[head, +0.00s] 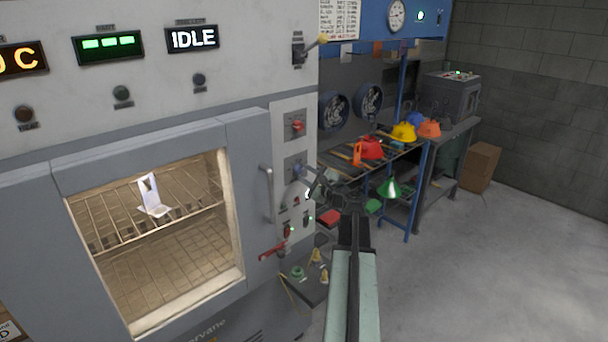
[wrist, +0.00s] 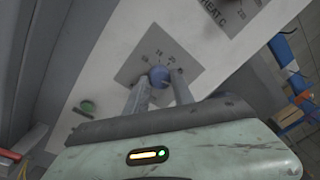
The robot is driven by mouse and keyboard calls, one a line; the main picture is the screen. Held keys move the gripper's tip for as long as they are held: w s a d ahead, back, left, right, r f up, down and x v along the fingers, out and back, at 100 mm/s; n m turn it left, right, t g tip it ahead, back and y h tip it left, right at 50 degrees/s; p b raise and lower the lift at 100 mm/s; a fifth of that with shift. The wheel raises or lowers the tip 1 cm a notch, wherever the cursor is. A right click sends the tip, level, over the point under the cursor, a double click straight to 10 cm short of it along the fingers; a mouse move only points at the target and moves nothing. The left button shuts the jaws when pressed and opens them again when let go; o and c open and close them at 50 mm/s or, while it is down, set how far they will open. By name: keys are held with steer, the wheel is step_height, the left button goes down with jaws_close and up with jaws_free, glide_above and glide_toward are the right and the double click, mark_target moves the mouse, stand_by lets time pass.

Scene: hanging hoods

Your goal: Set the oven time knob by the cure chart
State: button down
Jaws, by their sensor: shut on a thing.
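The time knob (wrist: 159,75) is a small blue knob on a grey square dial plate (wrist: 185,62) with small numbers that I cannot read surely. My gripper (wrist: 160,81) has one finger on each side of the knob and is shut on it. In the head view my gripper (head: 314,186) reaches the oven's control panel (head: 291,122), and the arm partly hides the lower panel. A white printed sheet (head: 339,18) hangs at the top; its text is too small to read, so I cannot tell if it is the cure chart.
The oven's window (head: 155,240) shows a white bracket (head: 152,198) on a wire rack. A display (head: 193,38) reads IDLE. A door handle (head: 267,192) stands left of my gripper. Coloured hoods (head: 404,132) sit on a bench to the right. The floor at right is clear.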

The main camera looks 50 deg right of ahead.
steer(key=n, duration=0.6)
steer(key=shift+f+b, duration=0.1)
steer(key=shift+b, duration=0.3)
stand_by(0.3)
steer(key=c, duration=1.1)
jaws_free()
steer(key=s, duration=0.5)
steer(key=s+a, duration=0.1)
steer(key=s, duration=0.1)
steer(key=shift+s+f, duration=0.15)
steer(key=shift+s, duration=0.25)
